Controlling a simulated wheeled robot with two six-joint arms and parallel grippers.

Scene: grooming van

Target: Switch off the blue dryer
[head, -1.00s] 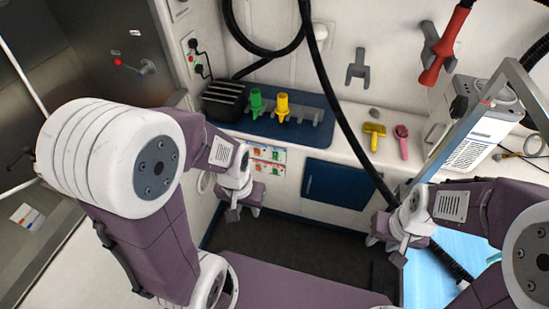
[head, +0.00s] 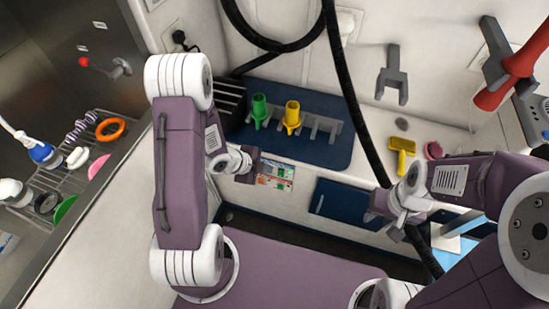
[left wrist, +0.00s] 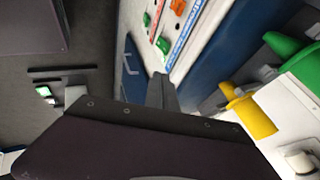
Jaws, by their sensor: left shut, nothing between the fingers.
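A small switch panel (head: 275,176) with red and green switches is on the white wall below the counter in the head view. In the left wrist view the panel (left wrist: 170,32) shows green and orange-red switches beside a red strip and a blue strip. My left gripper (head: 250,166) is shut and empty, just left of the panel; its grey fingertips (left wrist: 160,92) point toward it in the wrist view. Whether they touch it I cannot tell. No blue dryer can be made out. My right gripper (head: 385,220) is low on the right, its fingers unclear.
A blue mat (head: 300,150) on the counter bears a green nozzle (head: 259,110) and a yellow nozzle (head: 292,117). A black hose (head: 345,90) hangs in front. A red dryer (head: 512,75) is at upper right. A steel tub with a rack stands at left.

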